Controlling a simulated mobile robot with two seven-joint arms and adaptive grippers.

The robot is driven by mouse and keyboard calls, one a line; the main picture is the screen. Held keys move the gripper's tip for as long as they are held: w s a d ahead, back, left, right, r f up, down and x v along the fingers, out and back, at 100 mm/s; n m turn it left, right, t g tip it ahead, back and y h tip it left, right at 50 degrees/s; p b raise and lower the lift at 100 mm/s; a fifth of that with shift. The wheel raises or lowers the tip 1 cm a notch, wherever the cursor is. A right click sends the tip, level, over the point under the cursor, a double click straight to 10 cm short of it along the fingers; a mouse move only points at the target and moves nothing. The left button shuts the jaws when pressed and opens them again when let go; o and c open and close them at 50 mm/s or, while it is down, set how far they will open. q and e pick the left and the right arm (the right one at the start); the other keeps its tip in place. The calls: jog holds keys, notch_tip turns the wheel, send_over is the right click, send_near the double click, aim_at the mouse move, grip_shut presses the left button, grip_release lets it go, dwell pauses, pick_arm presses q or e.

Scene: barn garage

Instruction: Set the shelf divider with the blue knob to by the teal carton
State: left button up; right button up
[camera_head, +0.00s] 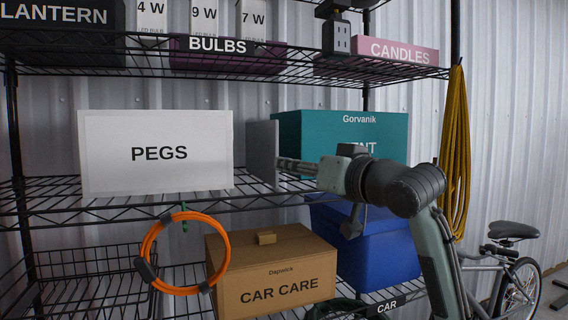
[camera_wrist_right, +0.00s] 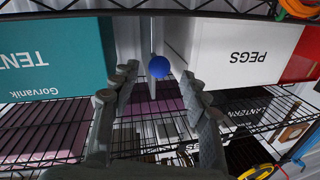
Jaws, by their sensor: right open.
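The shelf divider (camera_head: 262,150) is a grey upright panel between the white PEGS box and the teal carton (camera_head: 300,130) on the middle shelf. In the right wrist view, which is upside down, the divider (camera_wrist_right: 152,35) appears as a thin edge with a round blue knob (camera_wrist_right: 158,67). A gap shows between it and the teal carton (camera_wrist_right: 60,55). My right gripper (camera_head: 279,165) reaches in from the right in front of the divider. In the wrist view its open fingers (camera_wrist_right: 160,82) stand either side of the knob, with no clear contact. My left gripper is out of view.
The white PEGS box (camera_head: 155,155) stands left of the divider. Below are a CAR CARE box (camera_head: 270,270), a blue bin (camera_head: 375,250) and a hanging orange coil (camera_head: 150,250). The wire shelf (camera_head: 400,65) with the BULBS and CANDLES boxes is above.

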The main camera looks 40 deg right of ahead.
jog(key=w, duration=0.3)
jog(key=shift+w+d, duration=0.1)
jog(key=shift+w, duration=0.7)
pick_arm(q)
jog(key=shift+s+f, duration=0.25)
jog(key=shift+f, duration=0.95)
pick_arm(e)
jog(key=shift+c, duration=0.5)
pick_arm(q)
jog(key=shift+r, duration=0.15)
pick_arm(e)
grip_shut()
